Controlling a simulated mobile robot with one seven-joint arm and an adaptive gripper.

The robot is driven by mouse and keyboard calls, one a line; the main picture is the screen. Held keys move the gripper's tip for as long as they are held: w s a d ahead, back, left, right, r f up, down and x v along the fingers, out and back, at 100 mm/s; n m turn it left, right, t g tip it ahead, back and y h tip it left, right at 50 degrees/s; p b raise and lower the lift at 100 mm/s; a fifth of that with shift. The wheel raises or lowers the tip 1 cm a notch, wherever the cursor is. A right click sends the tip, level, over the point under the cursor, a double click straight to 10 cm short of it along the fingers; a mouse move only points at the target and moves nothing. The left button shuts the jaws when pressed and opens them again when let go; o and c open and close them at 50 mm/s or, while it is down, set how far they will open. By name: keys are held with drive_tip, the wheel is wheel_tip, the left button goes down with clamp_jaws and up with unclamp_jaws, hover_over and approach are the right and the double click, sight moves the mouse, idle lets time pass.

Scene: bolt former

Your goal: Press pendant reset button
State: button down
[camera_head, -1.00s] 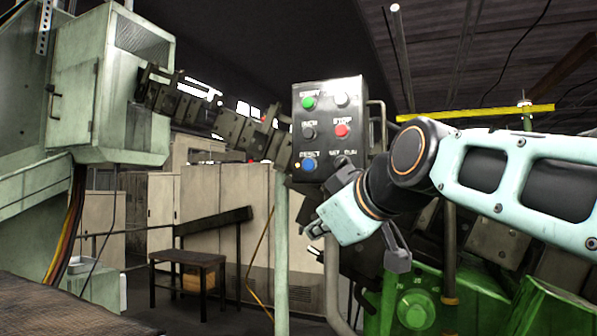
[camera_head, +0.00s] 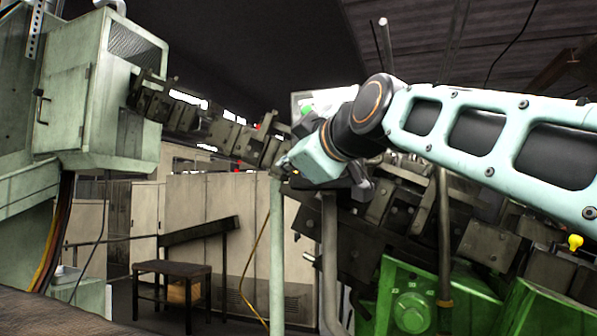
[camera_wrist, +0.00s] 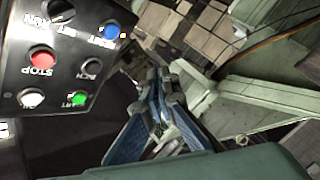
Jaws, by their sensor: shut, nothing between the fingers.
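The grey pendant (camera_wrist: 62,62) fills the upper left of the wrist view, with its labels upside down. Its blue reset button (camera_wrist: 108,31) is at the panel's upper right there. A red stop button (camera_wrist: 42,58), a green start button (camera_wrist: 79,99), a white button, a black button and a selector also show. My gripper (camera_wrist: 156,92) is shut and empty, to the right of the panel in that view and apart from the reset button in the picture. In the head view my arm covers most of the pendant (camera_head: 300,100); only its top edge and the green button show.
A pale green machine cabinet (camera_head: 95,90) stands at left in the head view. A dark linkage (camera_head: 235,138) runs from it towards the pendant. A green machine (camera_head: 420,300) is below my arm. A small table (camera_head: 172,270) and cabinets stand behind.

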drive_tip(key=p, duration=0.3)
approach(297, 172)
drive_tip(key=w+a, duration=0.2)
drive_tip(key=a, duration=0.1)
drive_tip(key=shift+w+d+f+p, duration=0.15)
drive_tip(key=shift+w+f+p, duration=0.05)
drive_tip(key=shift+w+p, duration=0.25)
drive_tip(key=shift+w, duration=0.1)
idle(0.9)
drive_tip(key=shift+w+d, duration=0.15)
drive_tip(key=shift+w, duration=0.2)
drive_tip(key=shift+w+d, duration=0.2)
drive_tip(key=shift+w, duration=0.2)
idle(0.7)
drive_tip(key=shift+s+a+b, duration=0.35)
drive_tip(key=shift+s+b, duration=0.2)
drive_tip(key=shift+s, duration=0.25)
